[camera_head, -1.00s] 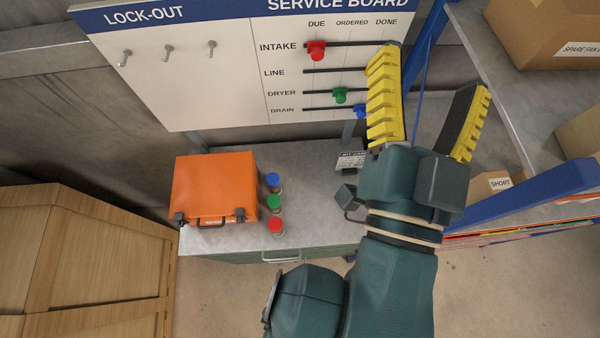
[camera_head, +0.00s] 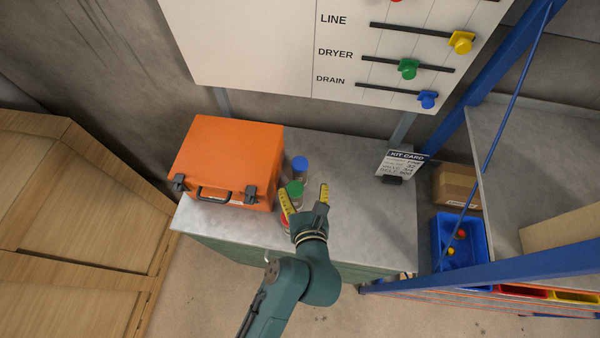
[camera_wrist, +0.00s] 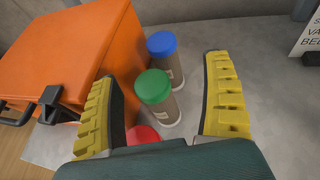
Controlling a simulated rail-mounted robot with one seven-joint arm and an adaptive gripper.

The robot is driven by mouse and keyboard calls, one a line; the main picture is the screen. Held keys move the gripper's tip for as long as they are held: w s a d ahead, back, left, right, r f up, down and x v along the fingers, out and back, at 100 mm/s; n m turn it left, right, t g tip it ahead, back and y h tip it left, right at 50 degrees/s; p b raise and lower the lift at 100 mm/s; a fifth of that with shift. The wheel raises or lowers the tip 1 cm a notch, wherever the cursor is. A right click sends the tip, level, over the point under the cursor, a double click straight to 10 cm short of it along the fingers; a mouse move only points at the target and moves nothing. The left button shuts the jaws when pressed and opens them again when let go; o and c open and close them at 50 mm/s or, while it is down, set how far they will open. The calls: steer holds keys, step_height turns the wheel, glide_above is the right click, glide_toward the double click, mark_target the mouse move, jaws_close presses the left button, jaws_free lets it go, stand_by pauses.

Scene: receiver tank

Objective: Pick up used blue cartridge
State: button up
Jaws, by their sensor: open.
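The blue-capped cartridge (camera_head: 299,166) stands upright on the grey bench, right of the orange case. In the wrist view the blue-capped cartridge (camera_wrist: 163,50) is the farthest of three in a row. The green-capped cartridge (camera_head: 295,189) stands nearer, and also shows in the wrist view (camera_wrist: 155,90). The red-capped cartridge (camera_wrist: 142,135) is nearest and partly hidden by my gripper. My gripper (camera_head: 304,193) is open and empty. Its yellow-padded fingers (camera_wrist: 160,70) spread either side of the green-capped cartridge in the wrist view; the blue one is beyond them. Contact cannot be told.
The orange case (camera_head: 228,160) stands close on the left of the cartridges. A kit card (camera_head: 404,164) stands at the bench's right end. The bench (camera_head: 360,215) is clear between. A board with sliders (camera_head: 270,50) hangs behind. Blue shelving (camera_head: 520,260) is at right.

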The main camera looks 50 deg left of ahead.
mark_target(300, 165)
steer(key=b+x, duration=0.1)
steer(key=x, duration=0.9)
steer(key=shift+w+a+f, duration=0.2)
steer(key=shift+a, duration=0.05)
steer(key=shift+c, duration=0.4)
steer(key=c, duration=1.3)
